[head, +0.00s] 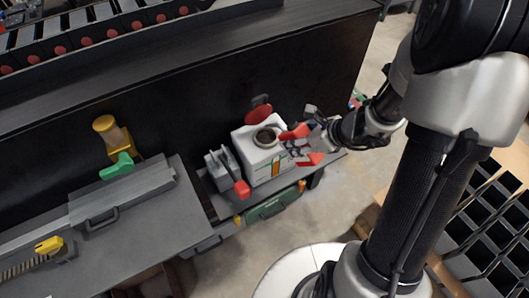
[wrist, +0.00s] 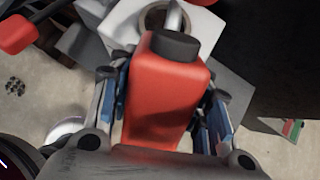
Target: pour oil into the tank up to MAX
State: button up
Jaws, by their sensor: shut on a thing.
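The white tank (head: 262,159) stands on the low grey shelf with its round filler opening (head: 266,137) uncovered. A red round cap or lid (head: 259,111) stands up behind it. A narrow orange and green gauge strip (head: 276,167) is on its front; I cannot read a MAX mark. My gripper (head: 300,146) is at the tank's right side, shut on the red oil bottle (wrist: 168,95). The bottle has a dark cap and a pale spout (wrist: 175,16), which overlaps the filler opening (wrist: 155,15) in the wrist view. I see no oil stream; whether the spout is inside is unclear.
A grey block with a red-ended lever (head: 242,188) stands left of the tank. A green case (head: 271,205) sits below. A grey bench (head: 150,240) with a green-handled part (head: 117,166) is at left. A dark wall rises behind; bare floor lies in front.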

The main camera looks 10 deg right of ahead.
jog(key=shift+d+f+t+y+b, duration=0.1)
jog(key=shift+f+t+y+b, duration=0.5)
jog(key=shift+b, duration=1.85)
jog(key=shift+f+b, duration=0.3)
jog(key=shift+b, duration=0.05)
jog(key=shift+f+b, duration=0.3)
jog(key=shift+b, duration=0.45)
jog(key=shift+f+t+y+b, duration=0.15)
jog(key=shift+t+y+b, duration=0.15)
jog(key=shift+t+b, duration=0.35)
